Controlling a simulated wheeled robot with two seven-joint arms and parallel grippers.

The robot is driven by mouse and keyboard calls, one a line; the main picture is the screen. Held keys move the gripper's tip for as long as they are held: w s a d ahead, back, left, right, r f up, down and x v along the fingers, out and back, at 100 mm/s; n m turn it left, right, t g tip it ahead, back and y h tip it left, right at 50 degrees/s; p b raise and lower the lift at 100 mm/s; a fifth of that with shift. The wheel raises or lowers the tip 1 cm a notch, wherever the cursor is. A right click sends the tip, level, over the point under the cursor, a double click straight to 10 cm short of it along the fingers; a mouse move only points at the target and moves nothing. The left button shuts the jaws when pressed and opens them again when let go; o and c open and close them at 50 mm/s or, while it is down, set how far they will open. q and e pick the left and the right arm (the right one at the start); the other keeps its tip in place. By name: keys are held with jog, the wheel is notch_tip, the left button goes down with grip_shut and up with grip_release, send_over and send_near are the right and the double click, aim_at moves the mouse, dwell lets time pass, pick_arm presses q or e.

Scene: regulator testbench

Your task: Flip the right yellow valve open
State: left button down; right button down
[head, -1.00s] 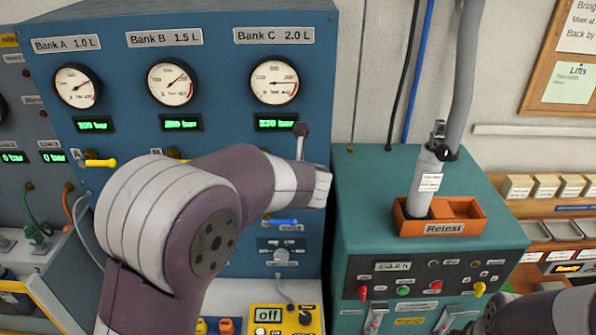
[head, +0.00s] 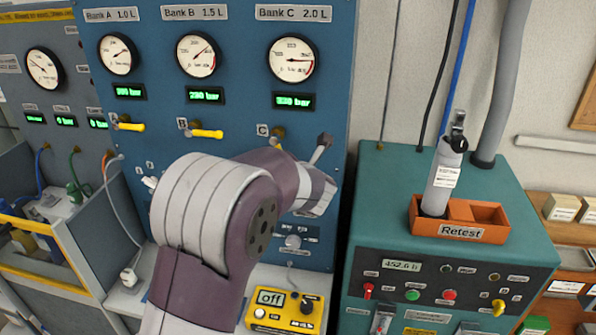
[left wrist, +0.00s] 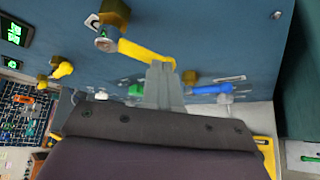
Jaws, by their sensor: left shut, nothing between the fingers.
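The right yellow valve, under the Bank C gauge, shows in the left wrist view as a yellow handle (left wrist: 142,50) on a brass body (left wrist: 115,14). The gripper itself is hidden in the head view. My right gripper is not in view.
A blue handle (left wrist: 211,89) sits lower on the panel. A teal bench (head: 395,190) with an orange Retest tray (head: 417,222) stands to the right.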

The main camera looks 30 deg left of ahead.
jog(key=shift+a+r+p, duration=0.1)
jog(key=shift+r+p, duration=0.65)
jog(key=shift+p, duration=0.15)
